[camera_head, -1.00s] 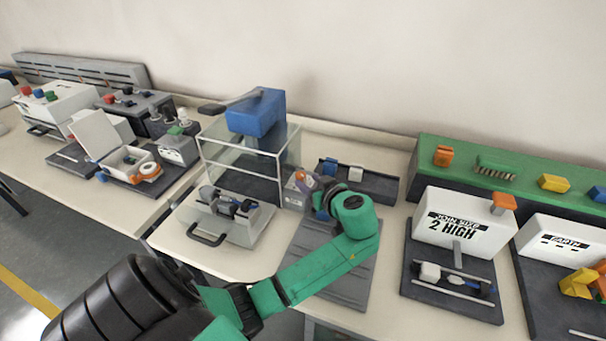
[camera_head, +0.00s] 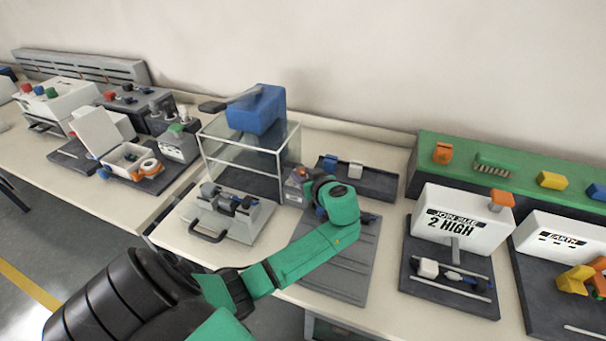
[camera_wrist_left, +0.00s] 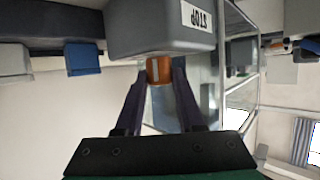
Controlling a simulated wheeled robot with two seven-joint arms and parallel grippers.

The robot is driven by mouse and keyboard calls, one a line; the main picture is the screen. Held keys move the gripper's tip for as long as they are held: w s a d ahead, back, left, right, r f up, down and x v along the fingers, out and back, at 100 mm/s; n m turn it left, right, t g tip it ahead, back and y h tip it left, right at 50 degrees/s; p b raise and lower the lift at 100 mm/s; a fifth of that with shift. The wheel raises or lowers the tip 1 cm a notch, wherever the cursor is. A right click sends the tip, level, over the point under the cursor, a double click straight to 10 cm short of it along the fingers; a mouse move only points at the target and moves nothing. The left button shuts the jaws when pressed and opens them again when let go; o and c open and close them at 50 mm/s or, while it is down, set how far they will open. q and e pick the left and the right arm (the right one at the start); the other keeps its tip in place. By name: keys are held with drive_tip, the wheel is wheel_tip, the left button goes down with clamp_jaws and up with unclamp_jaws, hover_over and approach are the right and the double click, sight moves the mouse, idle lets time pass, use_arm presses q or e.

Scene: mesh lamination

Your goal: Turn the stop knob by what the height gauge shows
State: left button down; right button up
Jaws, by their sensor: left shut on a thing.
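The stop knob (camera_wrist_left: 159,70) is orange and sits on a grey box (camera_wrist_left: 160,30) marked STOP, which appears upside down in the left wrist view. My left gripper (camera_wrist_left: 159,78) is shut on the knob, with one finger on each side. In the head view the stop box (camera_head: 293,190) stands at the right side of the clear-walled press, and my wrist hides most of the knob and fingers. The height gauge (camera_head: 462,222) is a white box at the right; its panel reads "JOIN SIZE 2 HIGH". My right gripper is not in view.
The press (camera_head: 256,112) has a blue head and a lever. A grey tray with a handle (camera_head: 208,235) sits in front of it. A grey mat (camera_head: 345,272) lies under my left forearm. A dark rack (camera_head: 375,183) with blue and white blocks stands behind my wrist.

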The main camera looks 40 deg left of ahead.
use_arm(q)
drive_tip(key=shift+s, duration=0.1)
drive_tip(key=shift+s+f+m+t+h, duration=0.1)
drive_tip(key=shift+m+t+h, duration=0.6)
drive_tip(key=shift+m+t, duration=0.4)
drive_tip(key=shift+s+a+m+t+h, duration=0.15)
drive_tip(key=shift+a+m+t+h, duration=0.05)
drive_tip(key=shift+m+t+h, duration=0.75)
drive_tip(key=shift+a+m+t+h+p, duration=0.1)
drive_tip(key=shift+m+t+h+p, duration=0.9)
drive_tip(key=shift+m+h, duration=0.5)
drive_tip(key=shift+m, duration=0.35)
drive_tip(key=c, duration=0.8)
unclamp_jaws()
